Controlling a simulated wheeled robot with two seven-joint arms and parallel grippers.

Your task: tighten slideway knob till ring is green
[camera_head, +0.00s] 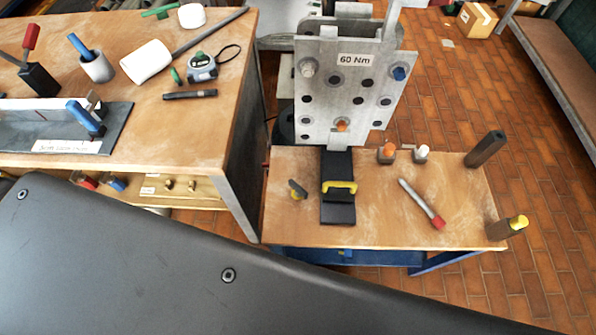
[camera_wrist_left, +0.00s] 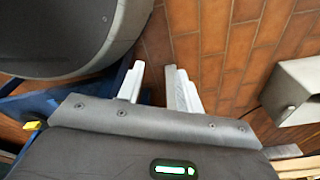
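I cannot tell for certain which part is the slideway knob. A dark slide-like strip (camera_head: 338,208) with a yellow handle (camera_head: 340,187) lies on the small wooden table below the upright plate. A blue-handled knob (camera_head: 86,119) stands on a grey base on the left bench. No ring colour can be made out on any of them. My left gripper (camera_wrist_left: 157,84) has its two pale fingers apart and nothing between them, over the brick floor. My right gripper is in neither view.
An upright grey plate (camera_head: 322,98) labelled "60 Nm" holds several bolts. A red-tipped tool (camera_head: 423,204) and two dark posts stand or lie on the table's right side. The left bench (camera_head: 130,25) carries a tape measure (camera_head: 202,67), a white roll and other tools.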

